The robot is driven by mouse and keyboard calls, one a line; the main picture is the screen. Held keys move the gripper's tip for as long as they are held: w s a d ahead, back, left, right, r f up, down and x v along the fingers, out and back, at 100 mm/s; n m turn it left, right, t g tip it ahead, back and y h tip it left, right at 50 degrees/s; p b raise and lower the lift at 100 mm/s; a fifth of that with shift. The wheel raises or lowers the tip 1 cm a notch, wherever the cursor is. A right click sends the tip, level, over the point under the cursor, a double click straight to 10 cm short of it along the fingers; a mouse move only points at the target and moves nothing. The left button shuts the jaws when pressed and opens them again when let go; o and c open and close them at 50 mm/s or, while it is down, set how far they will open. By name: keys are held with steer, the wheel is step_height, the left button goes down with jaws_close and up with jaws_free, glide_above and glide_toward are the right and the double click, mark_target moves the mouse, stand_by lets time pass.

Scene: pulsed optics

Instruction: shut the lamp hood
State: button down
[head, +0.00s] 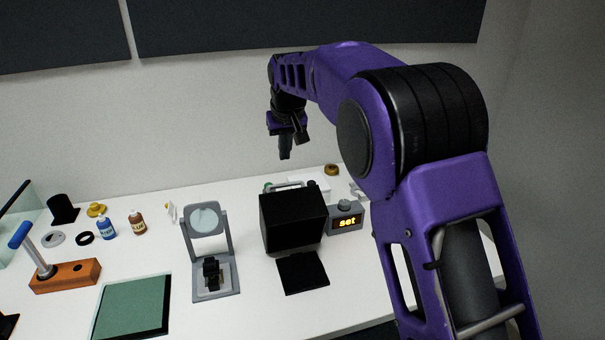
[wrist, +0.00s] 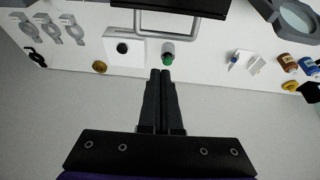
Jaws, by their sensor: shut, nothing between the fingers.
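The lamp hood appears to be the black box (head: 292,222) standing in the middle of the white table, with a grey bar handle (head: 290,186) at its top rear. In the wrist view the handle (wrist: 166,37) sits below the dark edge of the box (wrist: 185,7). A flat black square (head: 302,272) lies in front of the box. I cannot tell how far the hood is open. My gripper (head: 285,156) is shut and empty, above and behind the box near the wall. In the wrist view its fingertips (wrist: 160,73) point toward the handle, apart from it.
A grey box with a lit "set" display (head: 346,220) stands right of the black box. A grey magnifier stand (head: 209,255) is to its left. A green-capped cylinder (wrist: 168,54) and a white block with a black knob (wrist: 123,53) lie near the handle.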

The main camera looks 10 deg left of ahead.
step_height(320, 180, down, 8)
steer(key=a, duration=0.1)
steer(key=shift+w+f, duration=0.15)
steer(key=shift+w, duration=0.3)
stand_by(0.4)
steer(key=shift+y+b, duration=0.3)
steer(key=shift+b, duration=0.05)
